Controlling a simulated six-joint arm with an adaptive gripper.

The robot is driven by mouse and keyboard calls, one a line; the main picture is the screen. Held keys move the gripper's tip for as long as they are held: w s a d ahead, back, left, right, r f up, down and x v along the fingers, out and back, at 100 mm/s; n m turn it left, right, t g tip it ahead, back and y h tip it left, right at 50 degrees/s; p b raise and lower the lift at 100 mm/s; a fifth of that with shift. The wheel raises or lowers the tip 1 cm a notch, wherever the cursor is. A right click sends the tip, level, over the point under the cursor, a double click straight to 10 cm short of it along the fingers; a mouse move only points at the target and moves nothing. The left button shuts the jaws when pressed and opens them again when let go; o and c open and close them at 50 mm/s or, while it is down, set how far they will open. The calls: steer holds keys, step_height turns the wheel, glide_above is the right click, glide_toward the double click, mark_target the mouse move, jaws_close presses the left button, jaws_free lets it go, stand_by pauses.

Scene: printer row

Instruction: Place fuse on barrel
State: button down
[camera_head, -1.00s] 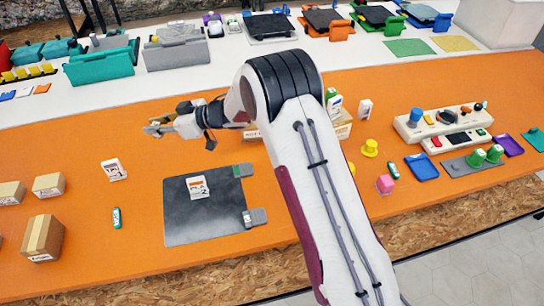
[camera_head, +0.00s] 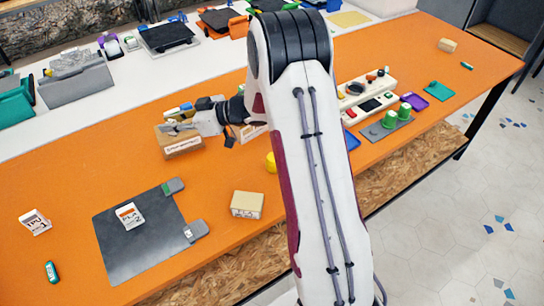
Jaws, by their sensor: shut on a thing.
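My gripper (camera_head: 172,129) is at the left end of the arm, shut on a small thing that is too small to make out. In the picture it overlaps the top of a cardboard box (camera_head: 184,147); I cannot tell whether it touches the box. I cannot identify the fuse or the barrel for sure. A green-and-white capsule (camera_head: 52,272) lies on the orange table at the lower left. Two green cylinders (camera_head: 403,111) stand on a grey plate at right. A yellow rounded thing (camera_head: 271,162) is partly hidden by my arm.
A dark mat (camera_head: 120,250) bears a PLA card (camera_head: 129,215). A TPU card (camera_head: 35,222) is to its left. Another box (camera_head: 246,205) is right of the mat. A white control panel (camera_head: 370,97) stands behind the grey plate. Orange table (camera_head: 60,180) is clear at left.

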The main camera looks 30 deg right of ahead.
steer(key=s+d+r+m+t+h, duration=0.1)
steer(key=s+d+m+h, duration=0.1)
steer(key=s+d, duration=0.6)
steer(key=s+d+r+m+t+h, duration=0.2)
steer(key=s+d, duration=0.7)
steer(key=d, duration=0.5)
steer(key=shift+s+d, duration=0.3)
steer(key=shift+f, duration=0.1)
steer(key=shift+f, duration=2.85)
steer(key=shift+f, duration=0.15)
steer(key=shift+f, duration=1.95)
steer(key=shift+f, duration=0.1)
steer(key=c, duration=1.9)
jaws_free()
